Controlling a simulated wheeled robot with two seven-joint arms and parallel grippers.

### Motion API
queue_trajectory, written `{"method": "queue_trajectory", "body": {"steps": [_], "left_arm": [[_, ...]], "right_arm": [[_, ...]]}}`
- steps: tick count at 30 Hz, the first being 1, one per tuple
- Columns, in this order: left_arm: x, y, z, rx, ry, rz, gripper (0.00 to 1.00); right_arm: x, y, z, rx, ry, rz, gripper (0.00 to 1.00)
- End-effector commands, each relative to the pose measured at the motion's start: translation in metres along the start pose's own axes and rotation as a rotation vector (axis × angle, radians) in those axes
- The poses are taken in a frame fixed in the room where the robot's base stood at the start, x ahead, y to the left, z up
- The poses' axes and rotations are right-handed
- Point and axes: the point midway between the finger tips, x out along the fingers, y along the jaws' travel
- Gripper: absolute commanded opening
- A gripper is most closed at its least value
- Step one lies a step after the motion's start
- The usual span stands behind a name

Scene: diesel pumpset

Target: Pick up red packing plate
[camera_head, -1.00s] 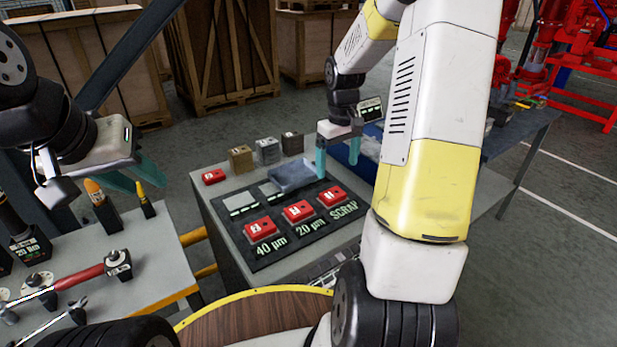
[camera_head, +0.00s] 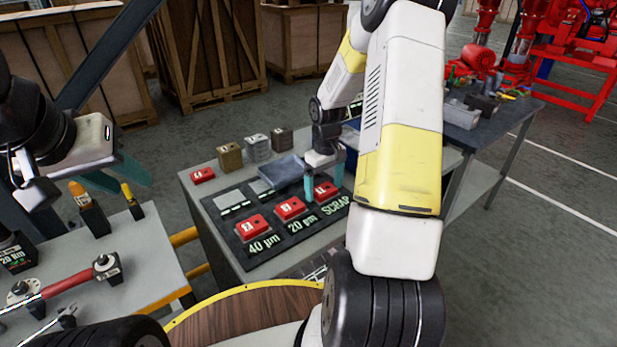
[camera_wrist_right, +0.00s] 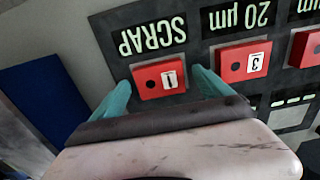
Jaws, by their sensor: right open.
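Three red packing plates lie in a row on a black mat (camera_head: 270,216): plate 1 (camera_head: 327,188) beside the SCRAP label, plate 3 (camera_head: 291,207) at 20 µm, plate 2 (camera_head: 252,226) at 40 µm. A fourth small red block (camera_head: 203,175) lies off the mat at the back left. My right gripper (camera_head: 323,183) is open and empty over plate 1. In the right wrist view, plate 1 (camera_wrist_right: 160,82) shows between the open fingertips, with plate 3 (camera_wrist_right: 243,62) beside them. I cannot tell contact. My left gripper (camera_head: 125,170) hangs far left, over the tool table, away from the plates.
Metal blocks (camera_head: 257,147) stand behind the mat. A blue bin (camera_wrist_right: 48,95) is beside the mat. The tool table (camera_head: 140,265) holds a red-handled tool (camera_head: 70,281).

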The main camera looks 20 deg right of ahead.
Motion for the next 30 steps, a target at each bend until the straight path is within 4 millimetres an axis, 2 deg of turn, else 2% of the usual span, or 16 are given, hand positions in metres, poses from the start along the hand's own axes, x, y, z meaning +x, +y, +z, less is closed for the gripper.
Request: {"method": "queue_trajectory", "body": {"steps": [3,15,17,25,30], "left_arm": [[0.000,0.000,0.000,0.000,0.000,0.000,0.36],[0.000,0.000,0.000,0.000,0.000,0.000,0.36],[0.000,0.000,0.000,0.000,0.000,0.000,0.36],[0.000,0.000,0.000,0.000,0.000,0.000,0.36],[0.000,0.000,0.000,0.000,0.000,0.000,0.36]], "right_arm": [[0.000,0.000,0.000,0.000,0.000,0.000,0.89],[-0.001,0.000,0.000,0.000,0.000,0.000,0.11],[-0.001,0.000,0.000,0.000,0.000,0.000,0.00],[-0.002,0.000,-0.001,0.000,0.002,0.001,0.00],[-0.011,0.001,-0.001,0.000,0.003,0.002,0.00]]}}
